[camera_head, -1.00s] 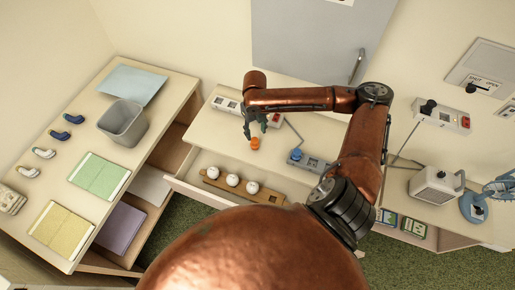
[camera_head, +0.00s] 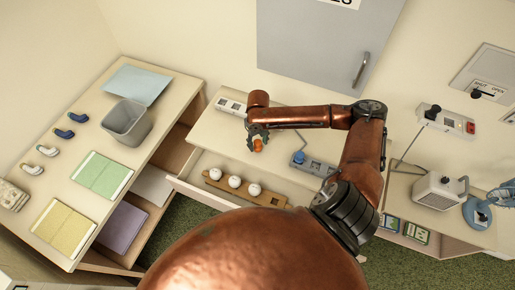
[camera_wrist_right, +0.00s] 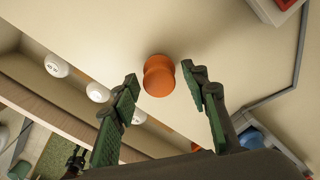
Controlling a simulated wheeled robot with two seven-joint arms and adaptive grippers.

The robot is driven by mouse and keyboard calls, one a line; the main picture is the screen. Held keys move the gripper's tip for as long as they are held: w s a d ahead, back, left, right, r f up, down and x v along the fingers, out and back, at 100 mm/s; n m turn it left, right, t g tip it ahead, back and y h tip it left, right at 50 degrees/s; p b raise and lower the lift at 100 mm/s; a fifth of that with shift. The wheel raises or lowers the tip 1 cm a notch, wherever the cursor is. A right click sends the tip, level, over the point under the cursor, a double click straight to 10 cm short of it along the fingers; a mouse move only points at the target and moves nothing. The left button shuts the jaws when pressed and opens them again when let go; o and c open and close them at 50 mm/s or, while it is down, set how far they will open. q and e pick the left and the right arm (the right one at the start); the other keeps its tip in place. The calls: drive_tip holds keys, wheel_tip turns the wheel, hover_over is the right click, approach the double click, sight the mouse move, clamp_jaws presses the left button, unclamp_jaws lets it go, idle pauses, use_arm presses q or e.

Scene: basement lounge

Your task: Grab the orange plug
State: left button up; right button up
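The orange plug (camera_head: 258,146) stands on the desk top (camera_head: 225,135), in front of the white power strip. My right gripper (camera_head: 258,139) is right at it, pointing down, with its fingers beside the plug in the head view. In the right wrist view the orange plug (camera_wrist_right: 158,76) sits between and slightly beyond the fingertips of my open right gripper (camera_wrist_right: 163,83). A gap shows on the right; the left fingertip is closer to the plug. I see no grip on it. My left gripper is not in view.
A grey power strip with a blue plug (camera_head: 298,157) lies right of the gripper, its cable running behind. An open drawer (camera_head: 189,187) in front holds a wooden rack with white balls (camera_head: 235,181). A white power strip (camera_head: 229,105) lies at the back left.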

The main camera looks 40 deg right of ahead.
clamp_jaws()
idle(0.3)
drive_tip(key=shift+r, duration=0.1)
